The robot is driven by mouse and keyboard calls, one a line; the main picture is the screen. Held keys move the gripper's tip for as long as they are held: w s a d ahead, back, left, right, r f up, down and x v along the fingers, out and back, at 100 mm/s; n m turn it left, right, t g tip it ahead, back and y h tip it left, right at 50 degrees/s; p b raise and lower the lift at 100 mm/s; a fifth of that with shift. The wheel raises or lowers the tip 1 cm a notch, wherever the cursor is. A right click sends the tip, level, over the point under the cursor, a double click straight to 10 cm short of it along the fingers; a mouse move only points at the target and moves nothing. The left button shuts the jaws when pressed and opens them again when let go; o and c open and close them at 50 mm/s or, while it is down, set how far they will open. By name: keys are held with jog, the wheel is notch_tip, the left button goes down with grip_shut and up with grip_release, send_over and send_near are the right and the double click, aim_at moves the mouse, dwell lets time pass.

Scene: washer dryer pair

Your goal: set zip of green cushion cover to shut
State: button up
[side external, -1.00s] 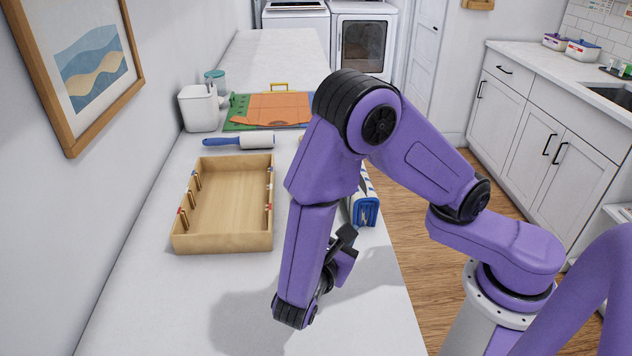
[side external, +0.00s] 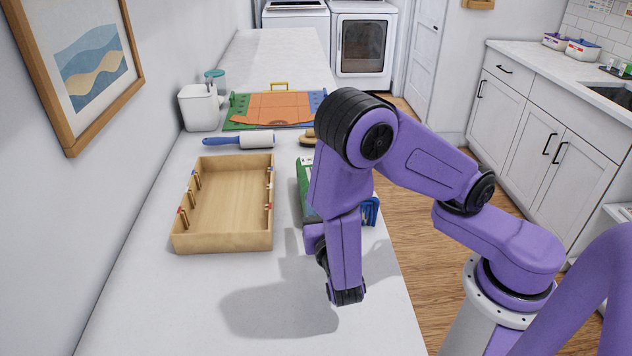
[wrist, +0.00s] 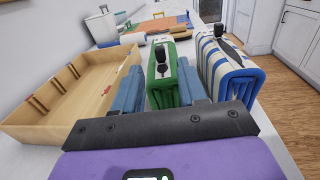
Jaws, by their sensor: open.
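The green cushion cover (wrist: 162,92) stands between my gripper's two blue fingers (wrist: 160,76) in the wrist view. A dark zip pull (wrist: 161,53) shows on its top, against a pale strip. How far along the zip the pull sits is hard to tell. My gripper is open, with one finger toward each side of the cover; contact is not visible. In the side view a green strip of the cover (side external: 304,188) shows left of my arm, which hides the rest and most of my gripper.
A blue-and-white striped cover (wrist: 229,78) stands close on the right, with its own dark pull. An open wooden tray (side external: 226,246) with pegs lies left. A lint roller (side external: 256,140) and an orange cloth on a green mat (side external: 232,126) lie behind. The counter front is clear.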

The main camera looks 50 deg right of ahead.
jog(key=x, duration=0.7)
jog(key=shift+w+d, duration=0.15)
grip_shut()
